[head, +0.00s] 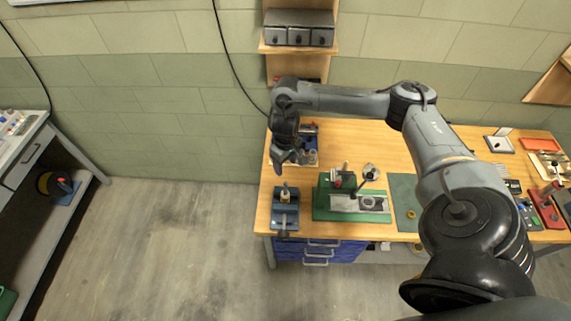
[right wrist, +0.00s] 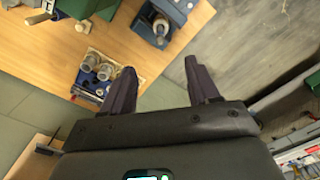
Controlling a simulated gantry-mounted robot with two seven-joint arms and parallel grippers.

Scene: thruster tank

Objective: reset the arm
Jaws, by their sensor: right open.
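My right arm reaches in from the right of the head view, over the wooden workbench (head: 345,140). Its gripper (head: 290,160) hangs above the left part of the bench, fingers pointing down. In the right wrist view the two dark fingers (right wrist: 157,85) stand apart with nothing between them, so the gripper is open and empty. My left gripper is not seen in either view.
A blue vise (head: 285,208) sits at the bench's front left corner. A green machine (head: 340,195) stands beside it. A blue tray with metal parts (right wrist: 97,75) lies near the gripper. Wall drawers (head: 298,36) hang behind. The floor (head: 170,235) at left is clear.

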